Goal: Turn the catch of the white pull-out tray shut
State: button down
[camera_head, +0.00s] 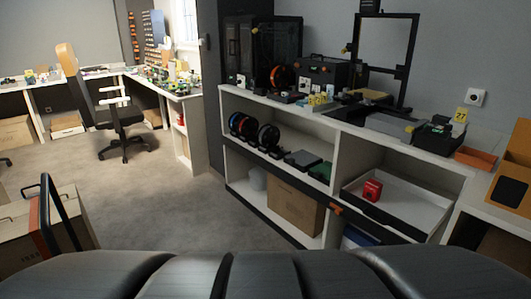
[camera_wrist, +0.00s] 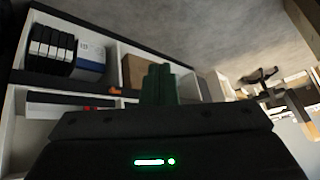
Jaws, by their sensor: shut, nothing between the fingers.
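The white pull-out tray (camera_head: 395,210) sits in the right bay of the white shelf unit in the head view, with a dark front edge and a small red object (camera_head: 372,190) inside. A small orange piece, which looks like the catch (camera_head: 336,209), is at the left end of the tray's front. In the wrist view an orange piece (camera_wrist: 116,91) shows on the shelf front, left of my gripper (camera_wrist: 158,70). My gripper's dark green fingers are together and empty, apart from the orange piece. The gripper is not seen in the head view. The catch's exact angle is too small to tell.
The shelf unit (camera_head: 232,100) holds spools (camera_head: 268,137), green boxes and a cardboard box (camera_head: 295,207). A printer frame (camera_head: 385,50) and tools stand on top. A carton (camera_head: 25,245) is at lower left. The grey floor (camera_head: 165,200) between is clear.

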aim_at(335, 208)
jog(key=i+l, duration=0.7)
jog(key=l, duration=0.15)
